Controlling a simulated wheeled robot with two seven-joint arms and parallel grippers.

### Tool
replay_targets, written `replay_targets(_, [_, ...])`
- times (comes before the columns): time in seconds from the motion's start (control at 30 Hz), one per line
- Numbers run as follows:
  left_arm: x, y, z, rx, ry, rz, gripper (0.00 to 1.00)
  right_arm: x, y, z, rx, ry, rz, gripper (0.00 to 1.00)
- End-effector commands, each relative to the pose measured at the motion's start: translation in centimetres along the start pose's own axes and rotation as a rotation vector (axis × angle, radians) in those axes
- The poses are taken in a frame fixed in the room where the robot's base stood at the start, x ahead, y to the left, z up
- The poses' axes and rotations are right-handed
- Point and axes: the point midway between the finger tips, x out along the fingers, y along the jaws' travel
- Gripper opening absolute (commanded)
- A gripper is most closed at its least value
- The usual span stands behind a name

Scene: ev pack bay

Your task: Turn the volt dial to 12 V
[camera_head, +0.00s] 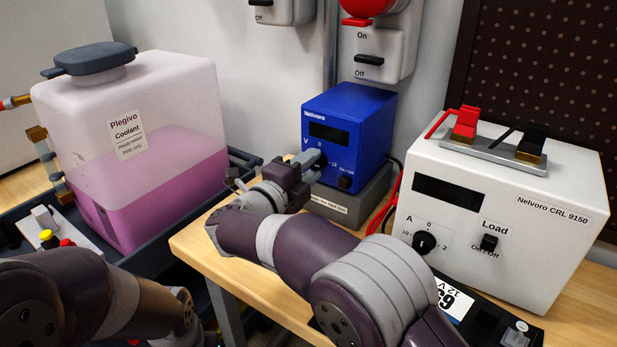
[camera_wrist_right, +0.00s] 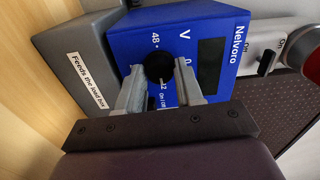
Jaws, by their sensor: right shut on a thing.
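The blue Nelvoro supply (camera_head: 372,125) stands on a grey base on the bench, its display dark. Its black volt dial (camera_wrist_right: 157,67) shows in the right wrist view, with the labels 48, 12 and part of a 0 around it. My right gripper (camera_wrist_right: 160,75) is shut on the dial, one finger on each side. A light mark on the dial seems to face the 12 label, but the picture is small. In the head view my right gripper (camera_head: 312,163) covers the dial. My left arm shows at lower left; its gripper is out of view.
A white load box (camera_head: 555,235) with red and black clamps on top stands to the right. A coolant tank (camera_head: 190,85) with pink liquid stands in a dark tray at left. Wall switches (camera_head: 380,50) are behind the supply. Red and black leads run beside it.

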Motion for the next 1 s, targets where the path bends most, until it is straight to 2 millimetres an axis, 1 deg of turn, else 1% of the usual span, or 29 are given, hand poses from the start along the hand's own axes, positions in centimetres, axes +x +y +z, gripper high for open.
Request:
replay_targets(0.03, [0.38, 0.00, 0.04, 0.000, 0.000, 0.000, 0.55, 0.00, 0.24, 0.01, 0.011, 0.000, 0.001, 0.06])
replay_targets(0.13, [0.56, 0.00, 0.06, 0.000, 0.000, 0.000, 0.55, 0.00, 0.16, 0.00, 0.028, 0.000, 0.001, 0.06])
replay_targets(0.6, [0.62, 0.00, 0.07, 0.000, 0.000, 0.000, 0.55, 0.01, 0.04, 0.00, 0.040, 0.000, 0.002, 0.06])
replay_targets(0.63, [0.62, 0.00, 0.07, 0.000, 0.000, 0.000, 0.55, 0.01, 0.04, 0.00, 0.040, 0.000, 0.002, 0.40])
replay_targets(0.67, [0.62, 0.00, 0.07, 0.000, 0.000, 0.000, 0.55, 0.01, 0.04, 0.00, 0.040, 0.000, 0.001, 0.49])
replay_targets(0.7, [0.62, 0.00, 0.07, 0.000, 0.000, 0.000, 0.55, 0.01, 0.04, 0.00, 0.040, 0.000, 0.001, 0.62])
replay_targets(1.0, [0.62, 0.00, 0.07, 0.000, 0.000, 0.000, 0.55, 0.03, 0.01, 0.00, 0.040, 0.000, 0.001, 0.62])
